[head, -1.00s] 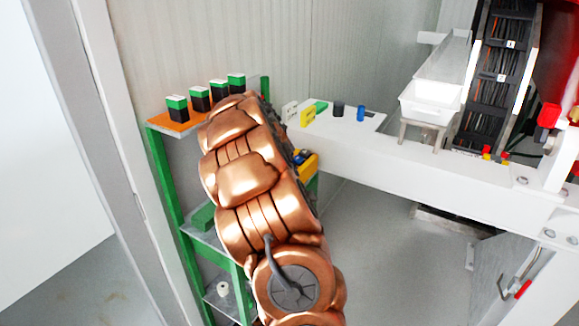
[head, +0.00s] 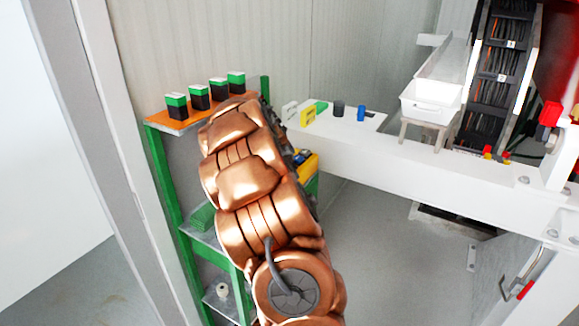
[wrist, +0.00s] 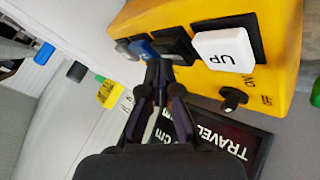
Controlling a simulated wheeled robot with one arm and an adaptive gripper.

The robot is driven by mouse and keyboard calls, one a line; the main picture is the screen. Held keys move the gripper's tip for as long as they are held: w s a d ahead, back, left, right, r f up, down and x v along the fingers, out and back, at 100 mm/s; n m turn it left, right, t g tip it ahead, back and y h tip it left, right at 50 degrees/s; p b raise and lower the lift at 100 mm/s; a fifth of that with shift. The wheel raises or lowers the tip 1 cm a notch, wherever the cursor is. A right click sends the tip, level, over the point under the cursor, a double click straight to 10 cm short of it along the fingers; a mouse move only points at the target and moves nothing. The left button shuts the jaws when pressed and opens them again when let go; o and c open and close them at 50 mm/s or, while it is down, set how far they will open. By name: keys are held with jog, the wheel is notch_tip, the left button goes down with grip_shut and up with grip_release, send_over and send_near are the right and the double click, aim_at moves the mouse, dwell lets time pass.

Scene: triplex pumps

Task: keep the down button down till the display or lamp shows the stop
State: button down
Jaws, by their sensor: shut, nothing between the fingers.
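In the wrist view a yellow control box (wrist: 185,17) carries a white button (wrist: 225,50) lettered UP. Beside it is a dark button (wrist: 173,44), partly covered by my fingertips, with no lettering I can read; it may be the down button. My gripper (wrist: 158,68) is shut and empty, its tips at this dark button and the blue one. I cannot tell whether they press it. A dark display (wrist: 222,140) lettered TRAVEL and cm is largely hidden by my gripper; no reading or lamp shows. In the head view the yellow box (head: 309,165) shows behind my arm, which hides my gripper.
A blue button (wrist: 143,47) and a black knob (wrist: 232,98) are on the box. A green shelf (head: 165,180) with several green-black blocks stands left. A white beam (head: 400,155) runs right, bearing small blocks and a white tray (head: 430,103). Grey floor (head: 370,240) is open below.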

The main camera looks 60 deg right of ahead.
jog(key=shift+f+b, duration=0.4)
jog(key=shift+f, duration=0.1)
dwell(0.3)
jog(key=shift+r, duration=0.1)
dwell(0.5)
jog(key=shift+r, duration=0.9)
jog(key=shift+r+p, duration=0.65)
jog(key=shift+r, duration=1.85)
